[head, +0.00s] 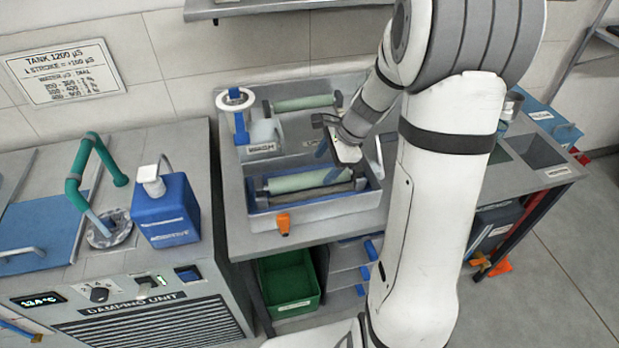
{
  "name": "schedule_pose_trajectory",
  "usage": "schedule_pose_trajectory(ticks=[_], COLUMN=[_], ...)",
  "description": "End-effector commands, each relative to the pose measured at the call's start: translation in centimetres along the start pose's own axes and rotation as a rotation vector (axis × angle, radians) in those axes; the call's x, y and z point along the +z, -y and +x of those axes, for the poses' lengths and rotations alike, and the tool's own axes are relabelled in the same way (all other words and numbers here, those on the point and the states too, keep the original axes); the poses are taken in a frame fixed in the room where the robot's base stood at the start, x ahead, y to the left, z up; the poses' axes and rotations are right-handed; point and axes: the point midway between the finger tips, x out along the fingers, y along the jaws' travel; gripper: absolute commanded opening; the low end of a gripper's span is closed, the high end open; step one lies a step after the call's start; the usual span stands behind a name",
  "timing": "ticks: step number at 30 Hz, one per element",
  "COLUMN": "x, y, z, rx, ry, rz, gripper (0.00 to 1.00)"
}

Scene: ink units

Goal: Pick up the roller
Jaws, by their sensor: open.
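Two pale green rollers show in the head view. The front roller (298,181) lies in a grey metal tray (260,222) on the bench, alongside a dark bar. The rear roller (303,103) lies further back in the unit. My gripper (327,152) is open and hangs over the tray, above and behind the right part of the front roller. It looks empty and apart from the roller, though the exact gap cannot be told.
A white ring on a blue post (238,100) stands at the unit's rear left. A blue bottle (166,212) and a green curved pipe (92,165) stand on the damping unit at left. A green crate (290,284) sits below the bench.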

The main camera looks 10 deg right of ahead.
Motion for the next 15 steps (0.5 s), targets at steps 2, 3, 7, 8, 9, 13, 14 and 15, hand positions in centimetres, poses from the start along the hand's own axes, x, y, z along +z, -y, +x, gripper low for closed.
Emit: schedule_pose_trajectory(ticks=[2,3,7,8,9,13,14,15], x=[0.1,0.2,0.8,0.9,1.0,0.8,0.8,0.8], y=[-0.1,-0.1,-0.2,-0.3,-0.3,-0.2,-0.2,-0.2], z=[0.9,1.3,3.2,3.6,4.3,5.7,5.8,5.9], rx=[0.002,0.003,0.005,0.005,0.005,0.002,0.001,0.001], ry=[-0.001,0.000,0.000,0.000,0.000,-0.001,-0.002,-0.003], rz=[-0.001,-0.001,-0.002,-0.002,-0.002,-0.002,-0.003,-0.003], gripper=[0.65,0.65,0.65,0.65,0.65,0.65,0.65,0.65])
